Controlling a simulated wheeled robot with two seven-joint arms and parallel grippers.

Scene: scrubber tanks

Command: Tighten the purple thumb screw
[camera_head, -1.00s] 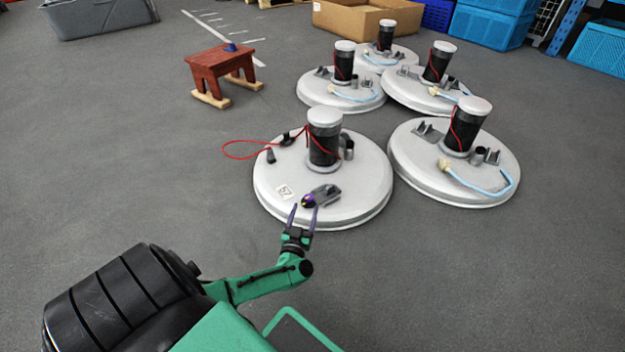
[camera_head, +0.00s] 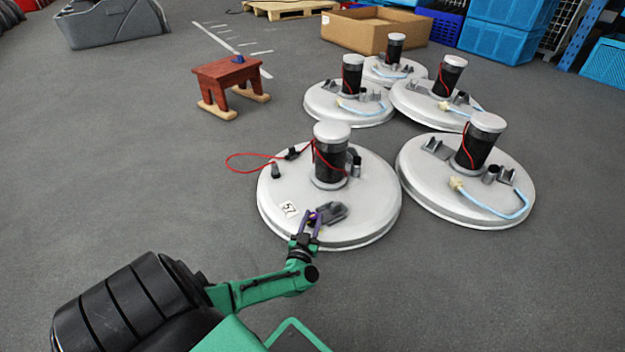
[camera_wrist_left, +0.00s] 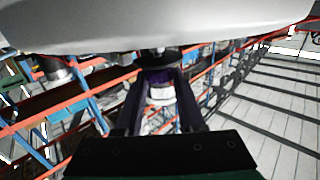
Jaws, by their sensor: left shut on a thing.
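The purple thumb screw (camera_head: 311,216) sits at the near edge of the nearest white round tank lid (camera_head: 365,215), beside a grey bracket. My left gripper (camera_head: 309,219) reaches it from the front, with its purple fingers shut on the screw, which they partly hide. In the left wrist view the thumb screw (camera_wrist_left: 159,86) shows as a purple and pale knob between the two dark fingers of the left gripper (camera_wrist_left: 161,92), just below the pale lid. My right gripper is in neither view.
The grey bracket (camera_head: 332,213) stands right beside the screw. A black cylinder (camera_head: 330,163) with a red cable rises from the lid's middle. Several similar lids stand behind and to the right. A red stool (camera_head: 228,77) stands at the back left. The floor left is clear.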

